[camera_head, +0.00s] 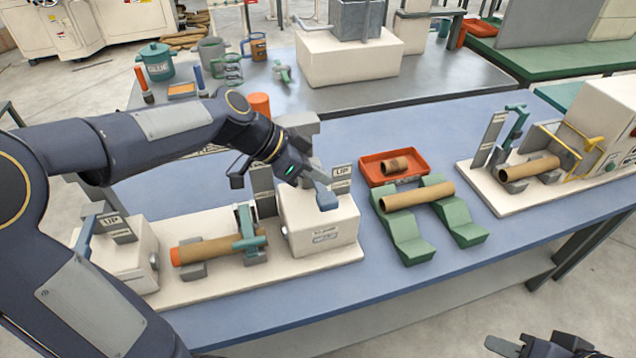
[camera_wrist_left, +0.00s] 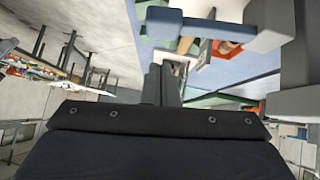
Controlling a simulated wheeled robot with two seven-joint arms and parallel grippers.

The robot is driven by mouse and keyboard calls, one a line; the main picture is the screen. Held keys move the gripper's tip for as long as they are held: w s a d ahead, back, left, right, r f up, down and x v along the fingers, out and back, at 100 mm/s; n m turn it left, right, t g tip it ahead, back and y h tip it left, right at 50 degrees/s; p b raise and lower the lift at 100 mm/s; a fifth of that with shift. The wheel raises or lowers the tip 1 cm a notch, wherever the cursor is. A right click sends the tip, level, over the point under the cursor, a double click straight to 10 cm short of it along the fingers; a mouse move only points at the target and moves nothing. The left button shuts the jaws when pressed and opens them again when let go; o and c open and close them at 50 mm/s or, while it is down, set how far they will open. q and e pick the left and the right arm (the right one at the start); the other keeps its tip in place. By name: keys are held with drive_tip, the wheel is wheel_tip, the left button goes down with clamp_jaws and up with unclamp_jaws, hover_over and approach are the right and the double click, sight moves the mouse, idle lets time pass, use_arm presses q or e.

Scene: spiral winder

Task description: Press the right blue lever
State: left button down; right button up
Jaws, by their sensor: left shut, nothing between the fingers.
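The right blue lever (camera_head: 326,198) is on the white box (camera_head: 320,228) at the right end of the winder, beside grey plates marked UP (camera_head: 341,172). Its blue-grey bar also shows in the left wrist view (camera_wrist_left: 215,30). My left gripper (camera_head: 312,180) is shut and empty, close at the lever in the head view. Its fingertips (camera_wrist_left: 163,72) sit just below the bar in the wrist view; contact cannot be told. The left blue lever (camera_head: 84,238) stands on the left box. My right gripper (camera_head: 545,346) is cut off at the bottom edge.
A brown tube with an orange end (camera_head: 215,250) lies on the winder between the boxes. Green V-supports (camera_head: 408,240) hold another tube (camera_head: 417,196). A red tray (camera_head: 375,176) is behind them, another machine (camera_head: 590,130) at right. Blue table is clear in front.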

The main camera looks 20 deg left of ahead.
sight(319, 207)
use_arm(q)
drive_tip(key=shift+s+f, duration=0.15)
drive_tip(key=shift+f, duration=0.7)
drive_tip(key=shift+s+f, duration=0.1)
drive_tip(key=shift+f, duration=0.7)
drive_tip(key=f+b, duration=0.1)
drive_tip(key=b, duration=0.2)
drive_tip(key=f+t+y+b, duration=0.1)
drive_tip(key=b, duration=0.2)
drive_tip(key=s+f+m+t+b, duration=0.1)
drive_tip(key=f+b, duration=0.1)
drive_tip(key=b, duration=0.2)
drive_tip(key=shift+d+f+y, duration=0.1)
drive_tip(key=shift+d+y, duration=0.2)
drive_tip(key=shift+s+b, duration=0.1)
drive_tip(key=shift+b, duration=0.4)
